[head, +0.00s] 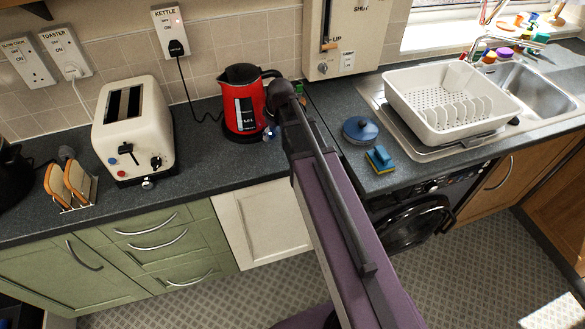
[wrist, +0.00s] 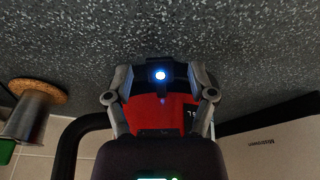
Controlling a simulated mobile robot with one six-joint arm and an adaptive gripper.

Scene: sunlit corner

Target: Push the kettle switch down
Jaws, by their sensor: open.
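A red kettle (head: 245,110) with a black lid and handle stands upright on the dark worktop near the wall. In the wrist view the red kettle body (wrist: 160,114) lies straight in front of my gripper. A lit blue-white spot (wrist: 160,75) shows on its black lower part, seemingly the kettle switch. My gripper (wrist: 160,82) is open and empty, with one finger on each side of that spot; I cannot tell whether it touches the kettle.
A wall socket labelled KETTLE (head: 166,18) has a black plug and a cord along the wall. A cream toaster (head: 133,130) stands left of the kettle. A blue round lid (head: 361,130), a sponge (head: 380,159) and a white dish rack (head: 430,117) lie right. Worktop between toaster and kettle is mostly free.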

